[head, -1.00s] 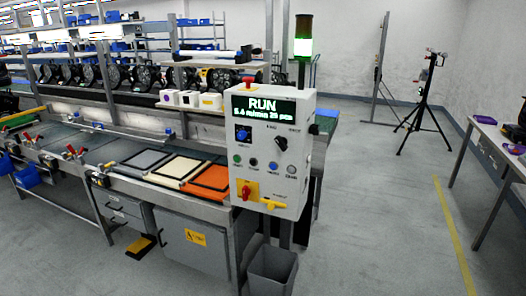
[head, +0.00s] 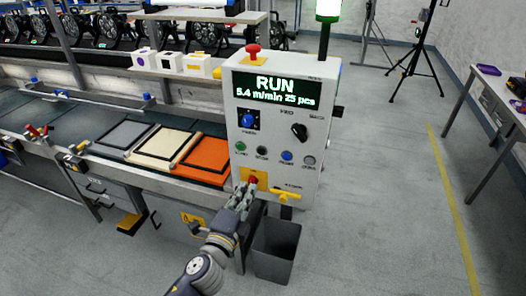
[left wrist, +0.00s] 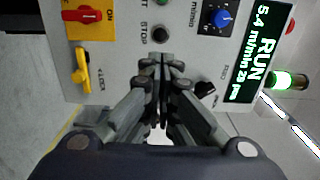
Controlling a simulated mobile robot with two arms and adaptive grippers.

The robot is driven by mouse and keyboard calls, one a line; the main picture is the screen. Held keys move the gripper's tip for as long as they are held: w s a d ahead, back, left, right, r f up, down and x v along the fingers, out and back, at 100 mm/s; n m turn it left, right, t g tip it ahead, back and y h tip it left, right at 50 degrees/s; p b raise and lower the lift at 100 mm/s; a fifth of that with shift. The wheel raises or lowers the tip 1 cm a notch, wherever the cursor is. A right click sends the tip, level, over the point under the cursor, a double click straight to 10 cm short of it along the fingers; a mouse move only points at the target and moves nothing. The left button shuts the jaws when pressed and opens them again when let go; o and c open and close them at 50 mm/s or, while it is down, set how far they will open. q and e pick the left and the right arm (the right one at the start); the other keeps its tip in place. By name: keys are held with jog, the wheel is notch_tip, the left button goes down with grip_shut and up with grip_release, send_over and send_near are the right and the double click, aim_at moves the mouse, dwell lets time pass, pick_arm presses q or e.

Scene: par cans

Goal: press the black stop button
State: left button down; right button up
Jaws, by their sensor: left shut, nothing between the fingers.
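The black stop button (head: 262,151) is on the front of the white control box (head: 278,122), between the green button (head: 240,146) and the blue one (head: 287,156). In the left wrist view the stop button (left wrist: 160,34) shows just beyond the fingertips, with the label STOP beside it. My left gripper (head: 245,187) is shut and empty. In the head view its tips overlap the yellow plate with the red switch, below the button. In the left wrist view the shut fingertips (left wrist: 162,64) point at the panel near the button; contact cannot be seen. My right gripper is not in view.
The panel display (head: 275,88) reads RUN, and the stack light (head: 328,10) is green. A red switch (head: 253,181) and a yellow handle (head: 286,195) are low on the box. A grey bin (head: 275,250) stands below.

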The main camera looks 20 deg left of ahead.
pick_arm(q)
jog(key=p, duration=0.2)
send_near(266, 151)
jog(key=w, duration=0.4)
jog(key=shift+w+d+p, duration=0.1)
jog(key=shift+w+p, duration=0.15)
jog(key=shift+p, duration=0.05)
jog(key=shift+w, duration=0.75)
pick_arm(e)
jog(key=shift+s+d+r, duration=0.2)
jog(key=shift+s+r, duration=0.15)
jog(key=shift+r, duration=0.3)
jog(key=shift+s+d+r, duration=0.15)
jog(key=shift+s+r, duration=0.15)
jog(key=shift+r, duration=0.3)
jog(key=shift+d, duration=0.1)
